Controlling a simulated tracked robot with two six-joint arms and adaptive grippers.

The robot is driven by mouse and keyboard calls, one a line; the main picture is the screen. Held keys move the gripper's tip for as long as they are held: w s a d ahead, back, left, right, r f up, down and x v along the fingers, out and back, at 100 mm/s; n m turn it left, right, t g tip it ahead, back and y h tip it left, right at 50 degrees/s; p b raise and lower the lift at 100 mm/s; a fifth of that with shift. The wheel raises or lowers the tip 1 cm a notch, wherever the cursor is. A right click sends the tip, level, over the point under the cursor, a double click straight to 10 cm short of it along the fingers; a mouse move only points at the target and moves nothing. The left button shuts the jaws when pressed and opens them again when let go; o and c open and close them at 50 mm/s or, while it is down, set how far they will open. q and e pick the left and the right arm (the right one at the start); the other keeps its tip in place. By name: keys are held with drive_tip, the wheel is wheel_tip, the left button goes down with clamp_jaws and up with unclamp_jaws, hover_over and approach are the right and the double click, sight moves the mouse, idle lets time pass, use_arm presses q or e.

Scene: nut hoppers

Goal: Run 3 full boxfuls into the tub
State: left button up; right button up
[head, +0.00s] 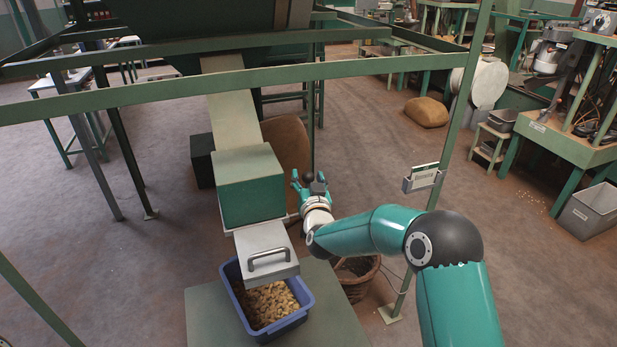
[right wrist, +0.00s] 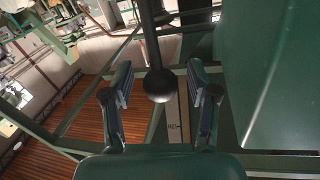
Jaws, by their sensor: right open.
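The green box (head: 250,186) sits below the pale chute (head: 234,117) that comes down from the hopper. In front of it is a light grey slide with a bar handle (head: 268,258). The blue tub (head: 306,310) stands under the slide and holds a heap of nuts (head: 266,303); the slide hides its far part. My right gripper (head: 308,180) is open beside the green box, on its right. In the right wrist view a black ball knob (right wrist: 161,85) on a dark rod lies between the spread fingers of my right gripper (right wrist: 161,92), with gaps on both sides. My left gripper is out of view.
A green frame rail (head: 400,66) crosses above the work area. The tub stands on a green stand (head: 205,318). A wicker basket (head: 357,283) and a frame post carrying a small label holder (head: 421,179) are close to my right arm. Sacks and benches stand farther off.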

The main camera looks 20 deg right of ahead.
clamp_jaws()
idle(0.3)
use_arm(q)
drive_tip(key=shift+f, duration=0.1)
